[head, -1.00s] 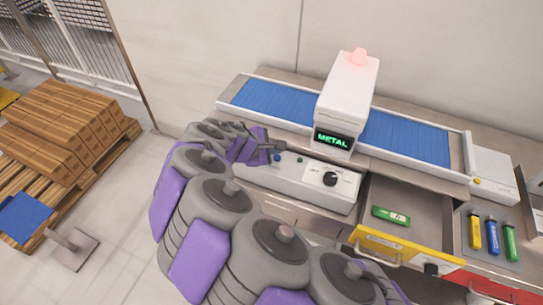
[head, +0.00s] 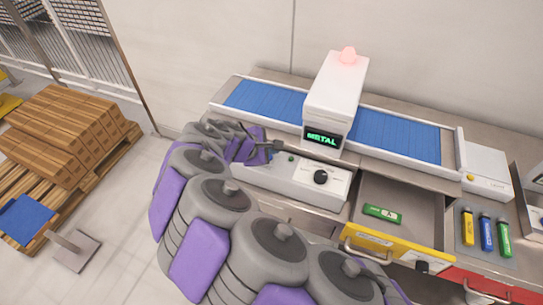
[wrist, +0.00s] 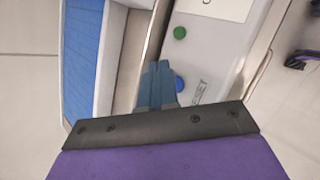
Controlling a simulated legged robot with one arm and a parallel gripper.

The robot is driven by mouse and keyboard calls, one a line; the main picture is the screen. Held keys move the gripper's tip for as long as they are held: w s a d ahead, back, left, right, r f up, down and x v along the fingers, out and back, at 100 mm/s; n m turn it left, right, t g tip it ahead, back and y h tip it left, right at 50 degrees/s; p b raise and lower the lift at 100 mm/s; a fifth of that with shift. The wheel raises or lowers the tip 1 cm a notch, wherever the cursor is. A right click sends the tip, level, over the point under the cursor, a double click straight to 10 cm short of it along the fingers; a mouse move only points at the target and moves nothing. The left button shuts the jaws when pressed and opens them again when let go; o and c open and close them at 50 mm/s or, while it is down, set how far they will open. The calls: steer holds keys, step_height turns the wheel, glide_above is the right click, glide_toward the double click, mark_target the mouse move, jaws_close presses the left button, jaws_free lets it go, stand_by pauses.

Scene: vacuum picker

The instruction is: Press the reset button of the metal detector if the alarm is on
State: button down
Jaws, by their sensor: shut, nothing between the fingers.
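The metal detector (head: 335,95) is a white housing over a blue conveyor. Its red lamp (head: 348,55) glows and its display (head: 323,138) reads METAL in green. A control box (head: 310,182) in front carries a black knob (head: 321,177) and a green button (head: 291,158). In the wrist view, a blue button (wrist: 180,84) sits beside the RESET lettering (wrist: 199,92), partly hidden by my fingers. My gripper (wrist: 158,68) is shut and empty, its tips next to the blue button; contact cannot be told. In the head view my gripper (head: 276,147) is at the box's left end.
An open drawer (head: 405,204) with a green item (head: 382,214) is right of the control box. Yellow, blue and green tubes lie farther right. A pallet of boxes (head: 75,135) stands at left.

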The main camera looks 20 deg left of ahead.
steer(key=shift+a+f, duration=0.2)
steer(key=shift+a, duration=0.5)
steer(key=shift+a+f, duration=0.2)
steer(key=shift+a, duration=0.45)
steer(key=shift+d+f+p, duration=0.1)
steer(key=shift+d+p, duration=0.2)
steer(key=shift+d, duration=0.85)
steer(key=shift+a+f, duration=0.2)
steer(key=shift+a, duration=0.65)
steer(key=shift+d+f, duration=0.1)
steer(key=shift+d, duration=0.65)
steer(key=shift+a+f, duration=0.15)
steer(key=shift+a, duration=0.35)
steer(key=shift+d+r+p, duration=0.3)
steer(key=shift+r+p, duration=0.6)
steer(key=shift+a, duration=0.1)
